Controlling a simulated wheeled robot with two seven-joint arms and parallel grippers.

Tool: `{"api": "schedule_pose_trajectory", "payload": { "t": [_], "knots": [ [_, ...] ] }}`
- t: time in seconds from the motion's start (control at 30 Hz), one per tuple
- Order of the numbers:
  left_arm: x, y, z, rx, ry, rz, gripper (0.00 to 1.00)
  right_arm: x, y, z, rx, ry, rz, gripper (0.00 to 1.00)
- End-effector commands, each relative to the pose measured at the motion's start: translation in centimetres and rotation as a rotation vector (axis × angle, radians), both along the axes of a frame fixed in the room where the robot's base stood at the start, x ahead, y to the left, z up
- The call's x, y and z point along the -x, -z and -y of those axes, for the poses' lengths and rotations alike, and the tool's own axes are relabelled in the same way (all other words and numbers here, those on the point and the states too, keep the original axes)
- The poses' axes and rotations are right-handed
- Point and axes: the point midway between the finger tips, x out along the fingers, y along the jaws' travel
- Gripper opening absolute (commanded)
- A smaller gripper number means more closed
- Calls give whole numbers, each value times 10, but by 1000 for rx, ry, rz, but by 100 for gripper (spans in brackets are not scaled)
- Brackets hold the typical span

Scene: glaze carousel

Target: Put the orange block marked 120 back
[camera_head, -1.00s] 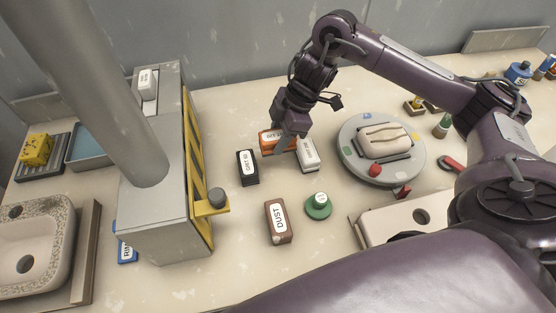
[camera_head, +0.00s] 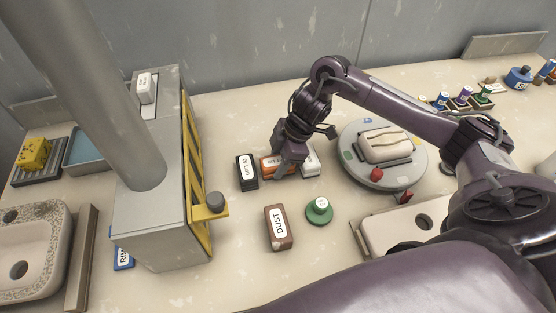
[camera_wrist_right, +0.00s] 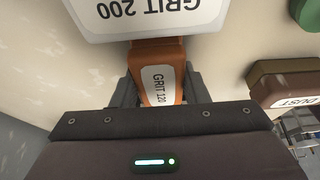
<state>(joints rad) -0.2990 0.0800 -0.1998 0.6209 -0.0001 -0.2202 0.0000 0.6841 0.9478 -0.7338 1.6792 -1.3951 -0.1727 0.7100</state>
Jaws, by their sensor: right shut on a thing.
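The orange block marked GRIT 120 (camera_head: 270,166) is between the black grit block (camera_head: 246,171) and the white block (camera_head: 311,161) on the table. The wrist view shows the orange block (camera_wrist_right: 170,55) with its label between the two fingers of my right gripper (camera_wrist_right: 153,90). My right gripper (camera_head: 283,172) is shut on it and hides part of it in the head view. The white block, marked GRIT 200 (camera_wrist_right: 150,14), is close beside it. I cannot tell whether the orange block touches the table. My left gripper is not in view.
A brown DUST block (camera_head: 278,228) and a green round object (camera_head: 319,211) stand in front. A turntable (camera_head: 352,170) bearing a pale piece is to the right. A grey machine with a yellow side (camera_head: 200,160) is to the left. The table behind the blocks is clear.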

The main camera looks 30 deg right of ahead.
Motion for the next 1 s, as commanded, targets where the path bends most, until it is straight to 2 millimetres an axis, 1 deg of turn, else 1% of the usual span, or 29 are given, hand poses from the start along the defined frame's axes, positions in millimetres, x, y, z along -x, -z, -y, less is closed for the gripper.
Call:
{"api": "schedule_pose_trajectory", "payload": {
  "t": [0.03, 0.17, 0.43, 0.57, 0.67, 0.73, 0.8, 1.0],
  "knots": [
    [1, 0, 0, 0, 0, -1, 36, 0, 1, 0, 0, 0, -1, 45],
    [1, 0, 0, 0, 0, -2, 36, 0, 1, 0, 0, 0, -1, 62],
    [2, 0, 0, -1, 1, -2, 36, 0, 0, 0, 0, 0, 0, 62],
    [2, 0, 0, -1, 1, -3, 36, 0, -8, 2, 1, 0, 2, 62],
    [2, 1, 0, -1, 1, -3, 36, 1, -21, 8, 1, 1, 4, 62],
    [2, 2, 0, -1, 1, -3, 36, 2, -35, 13, 2, 0, 5, 62],
    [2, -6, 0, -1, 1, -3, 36, 3, -54, 20, 5, 1, 6, 62],
    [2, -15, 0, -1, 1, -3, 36, 8, -91, 35, 3, 2, 3, 62]
  ]
}}
